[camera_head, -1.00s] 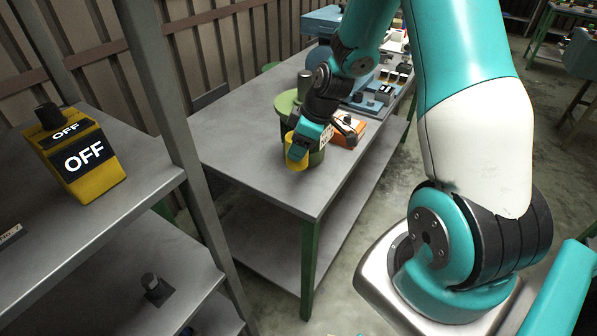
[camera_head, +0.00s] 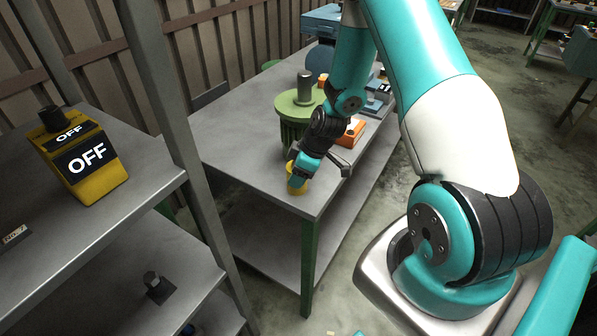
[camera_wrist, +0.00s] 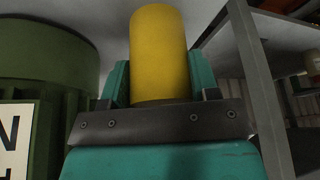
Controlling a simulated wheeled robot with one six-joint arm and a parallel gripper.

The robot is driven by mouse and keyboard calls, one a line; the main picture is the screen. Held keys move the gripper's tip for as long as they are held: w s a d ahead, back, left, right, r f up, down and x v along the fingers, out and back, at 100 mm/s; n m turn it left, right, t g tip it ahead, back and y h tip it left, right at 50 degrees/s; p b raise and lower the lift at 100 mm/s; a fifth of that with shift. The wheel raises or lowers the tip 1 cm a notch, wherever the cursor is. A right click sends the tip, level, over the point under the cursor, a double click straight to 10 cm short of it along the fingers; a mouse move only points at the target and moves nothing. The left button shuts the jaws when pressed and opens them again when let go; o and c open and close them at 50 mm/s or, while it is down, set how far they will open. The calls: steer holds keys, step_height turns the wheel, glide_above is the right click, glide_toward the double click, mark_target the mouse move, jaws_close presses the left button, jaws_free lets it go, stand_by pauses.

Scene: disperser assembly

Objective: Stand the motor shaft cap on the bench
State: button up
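The motor shaft cap (camera_head: 297,184) is a plain yellow cylinder near the front end of the grey bench (camera_head: 236,150). My gripper (camera_head: 298,178) comes down to it from above and behind. In the wrist view the yellow cap (camera_wrist: 160,55) sits between the two teal fingers, which touch its sides, so my gripper (camera_wrist: 160,80) is shut on it. The cap looks about upright and at or just above the bench top; contact is unclear. The green motor (camera_head: 294,108), with its grey shaft (camera_head: 304,86) pointing up, stands behind the cap on the bench.
An orange part (camera_head: 351,131) lies right of the motor, with blue equipment (camera_head: 376,106) farther back. A shelf rack with a yellow OFF box (camera_head: 82,160) stands at the left. The bench top left of the cap is clear. The bench's front edge is close.

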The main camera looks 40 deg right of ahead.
steer(key=o, duration=0.4)
steer(key=shift+r, duration=0.1)
steer(key=b+v, duration=0.2)
steer(key=v, duration=0.9)
steer(key=s+a+r+g+y, duration=0.1)
steer(key=s+a+r, duration=0.1)
steer(key=a+r, duration=0.4)
steer(key=s+a+r, duration=0.2)
steer(key=a+r, duration=0.2)
steer(key=a, duration=0.4)
steer(key=s+a+r, duration=0.2)
steer(key=s+a, duration=0.1)
steer(key=s, duration=0.2)
steer(key=s+a+r+m+g, duration=0.1)
steer(key=s+a+r, duration=0.1)
steer(key=s+a, duration=0.2)
steer(key=s+a+r+g, duration=0.1)
steer(key=s+a+r, duration=0.1)
steer(key=s+a, duration=0.2)
steer(key=shift+s+r+m, duration=0.2)
steer(key=shift+s+m, duration=0.1)
steer(key=shift+s, duration=0.85)
